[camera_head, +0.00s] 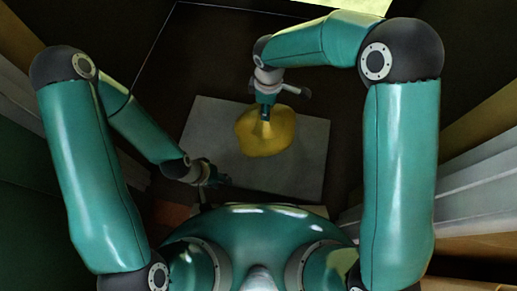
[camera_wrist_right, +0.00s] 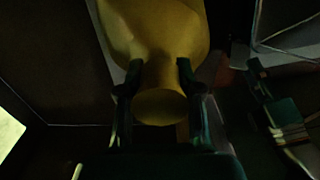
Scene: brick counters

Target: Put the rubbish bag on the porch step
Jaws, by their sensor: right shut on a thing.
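The yellow rubbish bag (camera_head: 265,134) is in front of a flat grey slab (camera_head: 308,172), seemingly the porch step, in the head view. I cannot tell whether the bag touches the slab or hangs above it. My right gripper (camera_head: 267,113) is shut on the bag's narrow neck. In the right wrist view the bag (camera_wrist_right: 152,25) bulges beyond the two dark fingers, with its neck between them. My left gripper (camera_head: 210,178) is near the slab's lower left edge, apart from the bag; its fingers are too small and dark to read.
A dark floor or panel (camera_head: 205,55) lies beyond the slab. Pale slatted boards (camera_head: 485,155) stand at the right side, and a dark green surface (camera_head: 30,190) is at the left. The slab's right part is bare.

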